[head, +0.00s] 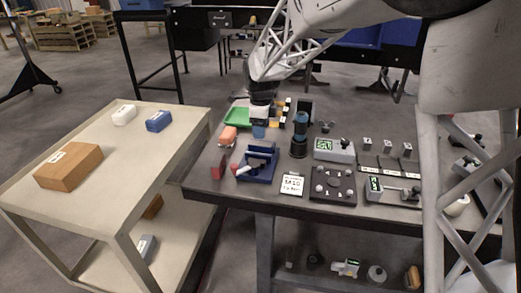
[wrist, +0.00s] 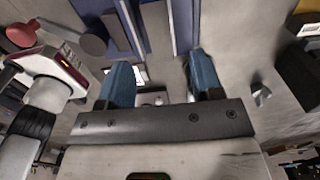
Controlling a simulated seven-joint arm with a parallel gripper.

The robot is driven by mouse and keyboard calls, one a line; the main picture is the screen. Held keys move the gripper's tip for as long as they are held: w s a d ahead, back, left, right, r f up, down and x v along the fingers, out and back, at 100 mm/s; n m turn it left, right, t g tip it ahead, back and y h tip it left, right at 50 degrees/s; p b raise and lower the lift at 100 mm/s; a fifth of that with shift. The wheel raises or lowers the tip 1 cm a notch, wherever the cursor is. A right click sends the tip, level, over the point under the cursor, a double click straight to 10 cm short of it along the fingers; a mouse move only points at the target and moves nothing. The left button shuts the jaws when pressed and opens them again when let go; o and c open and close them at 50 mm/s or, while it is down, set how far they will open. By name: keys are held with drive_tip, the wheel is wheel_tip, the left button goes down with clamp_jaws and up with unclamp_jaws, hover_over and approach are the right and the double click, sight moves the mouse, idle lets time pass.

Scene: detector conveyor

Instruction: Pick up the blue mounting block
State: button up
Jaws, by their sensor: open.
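Blue pieces show in several places, and I cannot tell for sure which is the mounting block. A small blue block (head: 158,121) with a pale label lies on the cart top. A blue fixture (head: 262,163) with raised walls stands at the bench's left front. My gripper (head: 260,131) hangs over the bench, behind the fixture. In the wrist view its two blue fingers (wrist: 160,90) are apart, with no block held between them. Blue walls (wrist: 184,25), apparently of the fixture, lie beyond the fingertips. The gripper body hides the area below.
An orange-brown box (head: 68,166) and a white block (head: 124,115) share the cart top. On the bench, a dark cylinder (head: 299,147), a label card (head: 292,184) and a knobbed control box (head: 332,187) stand close to the fixture. A green tray (head: 236,116) lies behind.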

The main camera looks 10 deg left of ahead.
sight(260, 143)
drive_tip(key=shift+a+f, duration=0.1)
drive_tip(key=shift+f, duration=2.5)
clamp_jaws()
